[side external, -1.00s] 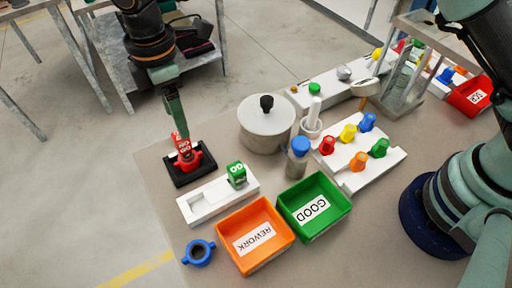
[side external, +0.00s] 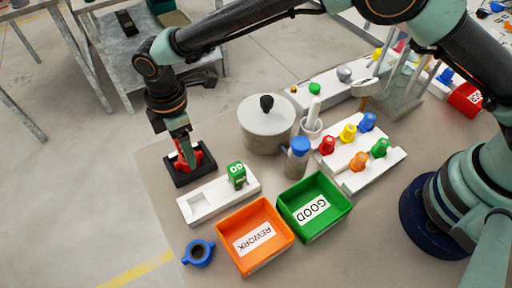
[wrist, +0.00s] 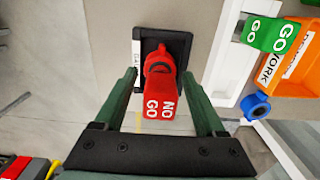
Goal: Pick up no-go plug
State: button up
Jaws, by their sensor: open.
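The no-go plug (wrist: 160,95) is red with white "NO GO" lettering. It stands in a black square holder (wrist: 178,45). In the side external view the red plug (side external: 198,158) is partly hidden by my gripper, and its black holder (side external: 177,179) shows below. My gripper (wrist: 167,82) is open, with one finger on each side of the plug and a visible gap to both. In the side external view my gripper (side external: 187,158) is lowered right at the plug.
A green GO plug (side external: 237,174) stands in a white tray (side external: 207,204) just right of the black holder. An orange REWORK bin (side external: 270,258), a green GOOD bin (side external: 336,220) and a blue ring (side external: 198,252) lie nearer. A lidded pot (side external: 262,140) stands behind.

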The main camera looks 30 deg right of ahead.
grip_shut()
jog(key=shift+r, duration=0.1)
